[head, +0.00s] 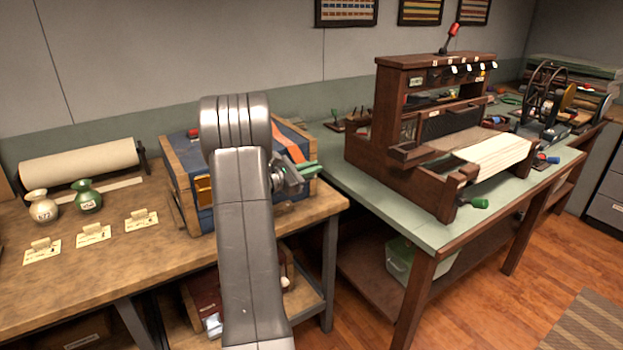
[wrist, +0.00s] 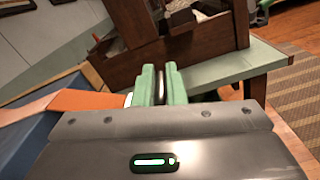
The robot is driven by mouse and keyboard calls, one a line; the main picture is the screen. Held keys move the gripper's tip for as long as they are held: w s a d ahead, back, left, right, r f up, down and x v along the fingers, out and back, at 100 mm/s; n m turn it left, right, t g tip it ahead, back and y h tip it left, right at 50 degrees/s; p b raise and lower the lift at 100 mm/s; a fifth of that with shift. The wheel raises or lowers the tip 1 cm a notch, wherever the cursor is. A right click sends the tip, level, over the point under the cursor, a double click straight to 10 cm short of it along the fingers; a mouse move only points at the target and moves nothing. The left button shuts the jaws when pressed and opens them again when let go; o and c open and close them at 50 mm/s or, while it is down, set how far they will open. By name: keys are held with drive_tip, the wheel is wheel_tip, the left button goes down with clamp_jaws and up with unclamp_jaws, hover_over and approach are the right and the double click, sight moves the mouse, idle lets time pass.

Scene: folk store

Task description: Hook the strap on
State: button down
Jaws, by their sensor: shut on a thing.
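A blue chest (head: 183,163) with wooden edges stands on the left workbench, partly hidden behind my arm. An orange strap (head: 291,144) runs over its right part toward my gripper (head: 301,171); the strap also shows in the wrist view (wrist: 75,101), leading to the green fingers (wrist: 163,86). My gripper is shut on the strap's end, at the chest's right side. The gripped part is mostly hidden between the fingers. A brass-coloured plate (head: 203,190) shows on the chest's front. I cannot make out a hook for the strap.
A wooden loom (head: 418,172) stands on the green-topped table (head: 352,167) to the right, with a gap before the workbench (head: 130,265). Two small vases (head: 86,196), several labelled cards (head: 93,235) and a paper roll (head: 78,162) are left of the chest.

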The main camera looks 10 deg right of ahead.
drive_tip(key=w+a+f+m+b, duration=0.2)
drive_tip(key=w+f+m+b, duration=0.3)
drive_tip(key=b, duration=1.4)
drive_tip(key=shift+w+f+m, duration=0.4)
drive_tip(key=shift+f+m, duration=1.55)
drive_tip(key=shift+m, duration=0.85)
drive_tip(key=shift+a, duration=0.1)
drive_tip(key=c, duration=1.5)
unclamp_jaws()
drive_tip(key=shift+w, duration=0.15)
drive_tip(key=shift+r, duration=0.2)
